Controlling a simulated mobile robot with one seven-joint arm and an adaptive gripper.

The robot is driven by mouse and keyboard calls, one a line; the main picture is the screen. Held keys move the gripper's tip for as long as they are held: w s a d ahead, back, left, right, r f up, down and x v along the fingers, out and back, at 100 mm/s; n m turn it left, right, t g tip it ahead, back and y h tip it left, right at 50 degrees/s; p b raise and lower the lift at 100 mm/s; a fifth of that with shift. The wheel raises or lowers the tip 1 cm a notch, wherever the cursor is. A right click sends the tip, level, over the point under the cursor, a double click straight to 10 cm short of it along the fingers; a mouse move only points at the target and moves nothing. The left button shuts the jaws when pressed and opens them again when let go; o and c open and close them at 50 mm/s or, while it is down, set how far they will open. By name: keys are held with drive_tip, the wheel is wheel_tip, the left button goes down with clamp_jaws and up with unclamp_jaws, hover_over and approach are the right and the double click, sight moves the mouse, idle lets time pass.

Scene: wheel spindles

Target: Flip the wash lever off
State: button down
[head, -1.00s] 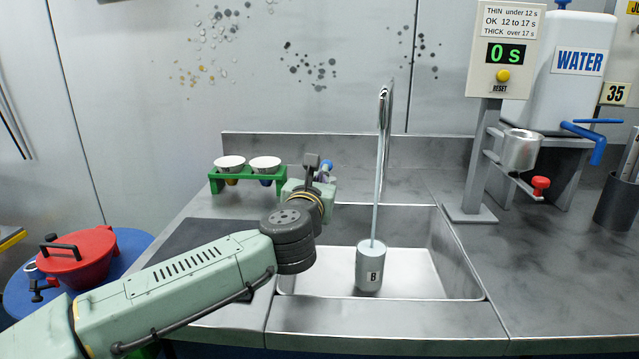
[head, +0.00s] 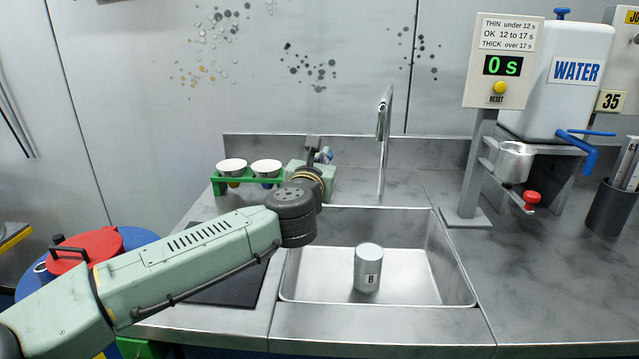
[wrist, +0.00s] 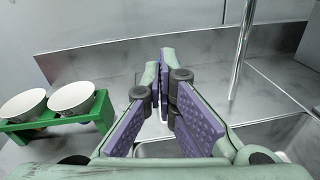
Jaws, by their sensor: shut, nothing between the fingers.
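A metal tap (head: 384,125) stands behind the sink (head: 428,270), and its pole also shows in the wrist view (wrist: 243,50). No water stream shows below it. A grey cup marked B (head: 368,268) stands upright in the sink. My gripper (wrist: 160,78) is shut and empty, with its purple-padded fingers pointing toward the back ledge, left of the tap. No lever shows clearly in the wrist view.
A green rack (head: 247,181) with two white cups stands left of my gripper. A post with a timer reading 0 s (head: 502,65) and a white water tank (head: 570,80) stand to the right. A red lidded pot (head: 88,248) is at the left.

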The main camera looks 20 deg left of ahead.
drive_tip(key=w+a+r+p, duration=0.1)
drive_tip(key=w+r+p, duration=0.2)
drive_tip(key=w+p, duration=0.1)
drive_tip(key=shift+w+a+r, duration=0.2)
drive_tip(key=shift+w+a, duration=0.05)
drive_tip(key=shift+w, duration=0.3)
idle(0.6)
